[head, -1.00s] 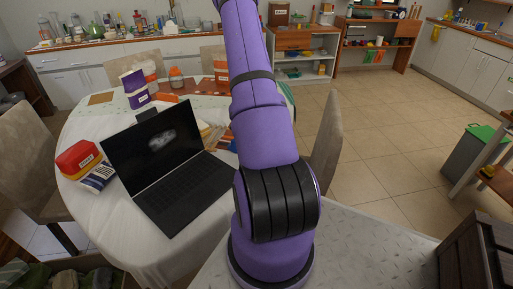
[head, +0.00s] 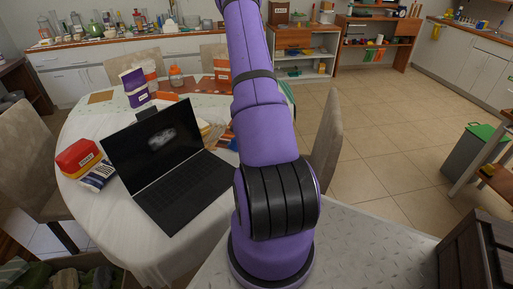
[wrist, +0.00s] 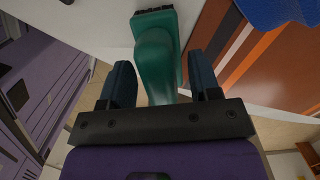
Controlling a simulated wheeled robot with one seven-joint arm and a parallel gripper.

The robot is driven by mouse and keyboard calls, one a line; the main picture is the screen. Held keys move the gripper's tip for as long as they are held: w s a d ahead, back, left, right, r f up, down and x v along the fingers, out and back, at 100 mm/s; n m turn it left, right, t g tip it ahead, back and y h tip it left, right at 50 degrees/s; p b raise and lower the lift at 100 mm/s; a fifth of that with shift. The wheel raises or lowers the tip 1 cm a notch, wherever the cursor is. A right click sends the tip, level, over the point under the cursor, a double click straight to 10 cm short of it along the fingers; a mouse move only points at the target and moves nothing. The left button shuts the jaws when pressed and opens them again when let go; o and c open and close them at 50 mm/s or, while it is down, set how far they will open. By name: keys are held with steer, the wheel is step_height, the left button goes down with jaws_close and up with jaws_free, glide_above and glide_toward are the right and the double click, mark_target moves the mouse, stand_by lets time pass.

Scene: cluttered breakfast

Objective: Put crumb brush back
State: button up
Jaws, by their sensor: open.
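A teal-green brush (wrist: 157,50), likely the crumb brush, shows in the wrist view with its dark bristled end at the top and its handle running down between my fingers. My gripper (wrist: 161,72) is open, one dark finger on each side of the handle, with gaps visible. The lower end of the handle is hidden by the gripper body. In the head view my arm hides the gripper, and I cannot make out the brush there.
A striped orange and brown cloth or mat (wrist: 243,62) and a blue thing (wrist: 280,10) lie right of the brush. On the white round table, an open laptop (head: 165,165), a red-topped packet (head: 78,157) and purple container (head: 135,85) stand left of my arm. A chair (head: 327,140) stands right.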

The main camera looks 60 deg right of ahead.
step_height(320, 180, up, 13)
steer(key=s, duration=0.1)
steer(key=w+a+r+n+t, duration=0.1)
steer(key=w+a+r+n, duration=0.25)
steer(key=a+r, duration=0.45)
steer(key=w+a+r+n, duration=0.3)
steer(key=a+r+n, duration=0.2)
steer(key=a+r, duration=0.2)
steer(key=w+a+r+n+t, duration=0.1)
steer(key=w+a+r+n, duration=0.35)
steer(key=a+r, duration=0.35)
steer(key=s+a+r+n+t, duration=0.1)
steer(key=s+a+r+n, duration=0.5)
steer(key=s+a+n, duration=0.1)
steer(key=s+a+r+n+t, duration=0.1)
steer(key=s+a+r+n, duration=0.4)
steer(key=s+a+n, duration=0.3)
steer(key=s+a, duration=0.1)
steer(key=a, duration=0.3)
steer(key=shift+s+a+r+h, duration=0.15)
steer(key=shift+r+h, duration=0.25)
